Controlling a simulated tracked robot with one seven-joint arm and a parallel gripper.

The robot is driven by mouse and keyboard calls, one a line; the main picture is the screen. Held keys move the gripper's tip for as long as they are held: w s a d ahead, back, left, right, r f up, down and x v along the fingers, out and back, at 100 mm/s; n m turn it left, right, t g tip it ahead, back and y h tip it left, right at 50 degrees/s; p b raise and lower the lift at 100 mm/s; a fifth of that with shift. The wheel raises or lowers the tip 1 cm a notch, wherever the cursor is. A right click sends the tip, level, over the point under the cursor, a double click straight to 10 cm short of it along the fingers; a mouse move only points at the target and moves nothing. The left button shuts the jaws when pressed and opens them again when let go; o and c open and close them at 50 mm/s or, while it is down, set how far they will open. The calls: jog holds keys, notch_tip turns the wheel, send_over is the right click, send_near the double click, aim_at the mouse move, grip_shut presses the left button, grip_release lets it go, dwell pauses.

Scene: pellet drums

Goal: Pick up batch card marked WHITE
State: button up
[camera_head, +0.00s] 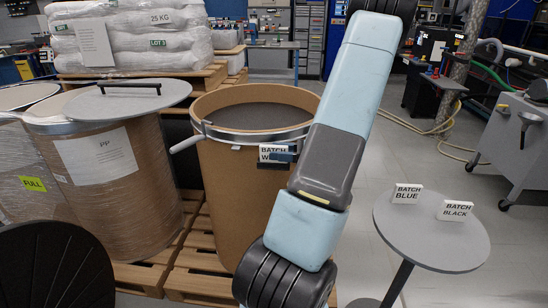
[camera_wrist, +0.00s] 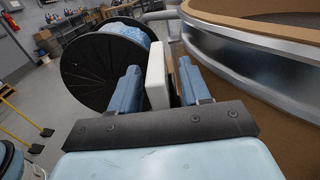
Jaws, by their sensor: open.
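The white batch card (camera_head: 271,150) is at the front rim of the open brown drum (camera_head: 237,185) in the head view. It reads "BATCH W…", the rest hidden behind my gripper. My gripper (camera_head: 283,157) is right at the card, partly covering it. In the wrist view the card shows as an upright pale slab (camera_wrist: 157,72) between the two blue fingers of my gripper (camera_wrist: 160,68). The fingers are open, with a visible gap on the right side of the card. Whether the left finger touches it I cannot tell.
The drum's metal band (camera_wrist: 250,68) runs close to the right finger. A round grey table (camera_head: 440,240) on the right holds the BATCH BLUE card (camera_head: 407,193) and BATCH BLACK card (camera_head: 455,210).

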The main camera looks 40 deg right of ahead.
jog(key=shift+x, duration=0.9)
jog(key=shift+c, duration=0.4)
grip_shut()
